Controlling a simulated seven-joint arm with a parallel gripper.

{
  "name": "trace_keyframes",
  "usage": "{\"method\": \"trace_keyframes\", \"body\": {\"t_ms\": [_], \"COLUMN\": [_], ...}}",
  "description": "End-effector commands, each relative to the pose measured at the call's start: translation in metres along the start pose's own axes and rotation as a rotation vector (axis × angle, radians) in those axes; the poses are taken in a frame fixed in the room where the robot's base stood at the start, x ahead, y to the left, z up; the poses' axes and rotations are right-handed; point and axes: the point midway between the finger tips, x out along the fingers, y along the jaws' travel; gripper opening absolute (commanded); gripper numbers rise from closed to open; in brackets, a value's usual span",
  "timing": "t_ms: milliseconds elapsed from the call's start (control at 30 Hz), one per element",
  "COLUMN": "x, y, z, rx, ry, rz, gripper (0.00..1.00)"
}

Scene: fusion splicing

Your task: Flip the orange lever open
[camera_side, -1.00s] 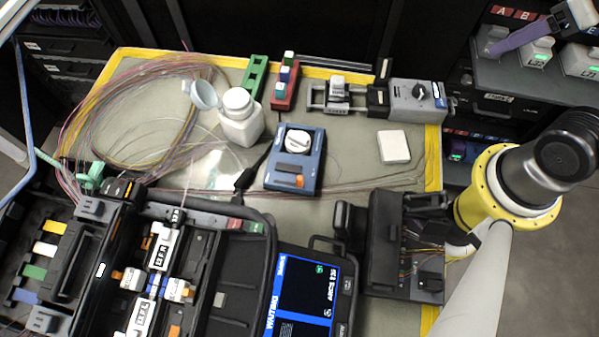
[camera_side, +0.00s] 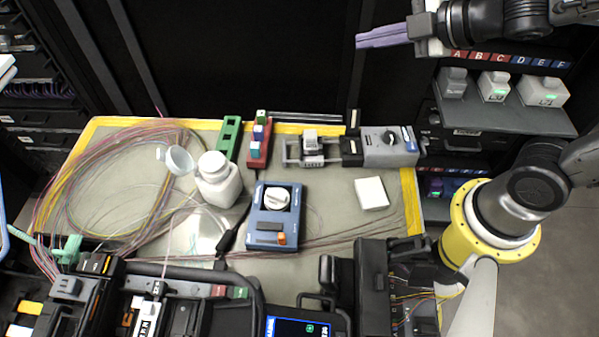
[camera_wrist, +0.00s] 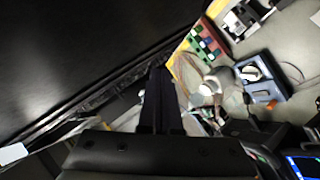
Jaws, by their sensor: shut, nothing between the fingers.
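A small orange lever (camera_side: 282,238) sits at the lower right corner of the blue device (camera_side: 262,199), which lies on the table with a white round knob on top. In the wrist view, the blue device (camera_wrist: 266,70) is at the right, and its orange part (camera_wrist: 271,104) is small. My gripper (camera_side: 358,41) has long purple fingers, shut and empty, pointing left. It is high at the upper right, in front of the black back wall and well away from the blue device. In the wrist view the shut fingers (camera_wrist: 158,72) look dark.
A white bottle (camera_side: 218,182) stands left of the blue device, with coiled fibres farther left. Green (camera_side: 229,138) and red (camera_side: 259,145) holders and a grey stage unit (camera_side: 391,146) stand behind. A white block (camera_side: 371,193) lies right. The black splicer fills the front left.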

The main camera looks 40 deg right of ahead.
Motion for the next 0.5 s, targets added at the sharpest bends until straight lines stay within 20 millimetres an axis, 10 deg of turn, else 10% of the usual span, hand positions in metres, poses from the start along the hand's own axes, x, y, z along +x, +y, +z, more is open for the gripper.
{"method": "trace_keyframes", "body": {"t_ms": [233, 500], "x": [0.032, 0.021], "y": [-0.121, -0.226], "z": [-0.053, -0.055], "rx": [-0.383, -0.55], "ry": [0.331, 0.506], "rz": [-0.388, -0.735], "gripper": [0.0, 0.0]}}
